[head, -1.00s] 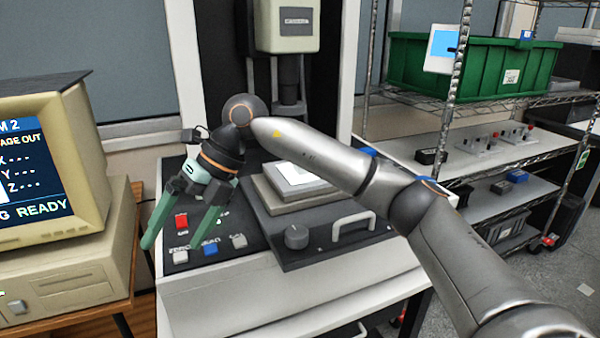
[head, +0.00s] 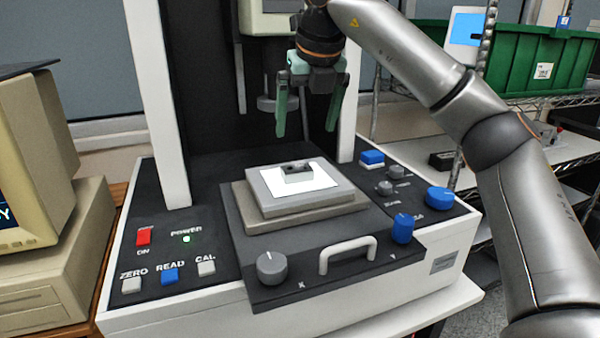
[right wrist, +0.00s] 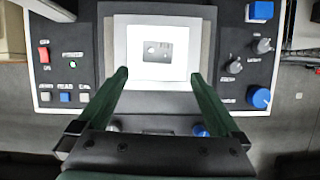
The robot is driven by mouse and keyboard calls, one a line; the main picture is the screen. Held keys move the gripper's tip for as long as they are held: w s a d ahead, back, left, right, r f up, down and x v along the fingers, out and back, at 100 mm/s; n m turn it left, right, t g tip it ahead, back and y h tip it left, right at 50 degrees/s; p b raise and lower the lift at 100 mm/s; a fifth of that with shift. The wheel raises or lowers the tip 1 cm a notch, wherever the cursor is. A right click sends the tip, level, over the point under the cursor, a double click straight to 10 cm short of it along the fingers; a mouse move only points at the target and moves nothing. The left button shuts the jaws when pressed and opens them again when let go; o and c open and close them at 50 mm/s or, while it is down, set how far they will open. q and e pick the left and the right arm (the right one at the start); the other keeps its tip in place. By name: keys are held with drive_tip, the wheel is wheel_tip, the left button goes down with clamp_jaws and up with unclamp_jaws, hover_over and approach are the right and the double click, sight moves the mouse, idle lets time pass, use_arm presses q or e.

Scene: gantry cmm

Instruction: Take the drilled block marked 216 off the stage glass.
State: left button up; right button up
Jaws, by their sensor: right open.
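The drilled block (head: 297,174) is a small grey block with dark holes, lying on the lit white stage glass (head: 318,183). Its number is too small to read. In the right wrist view the block (right wrist: 158,51) lies near the middle of the bright glass (right wrist: 135,72), with nothing touching it. My right gripper (head: 306,136) is open and empty, fingers pointing down, above and behind the block in the head view. In the right wrist view its fingertips (right wrist: 158,76) stand apart, just below the block in the picture. My left gripper is not in view.
The gantry column (head: 158,100) and probe head (head: 268,5) stand close behind my right gripper. A stage handle (head: 348,255), grey knob (head: 271,267) and blue knob (head: 402,228) are in front. Buttons line the panel. A monitor (head: 30,160) is at left, a shelf with a green bin (head: 540,60) at right.

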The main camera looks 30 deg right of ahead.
sight(297, 168)
drive_tip(key=x, duration=0.3)
drive_tip(key=b+x, duration=0.1)
drive_tip(key=x, duration=0.7)
drive_tip(key=shift+a, duration=0.25)
drive_tip(key=shift+c, duration=0.2)
drive_tip(key=c, duration=1.4)
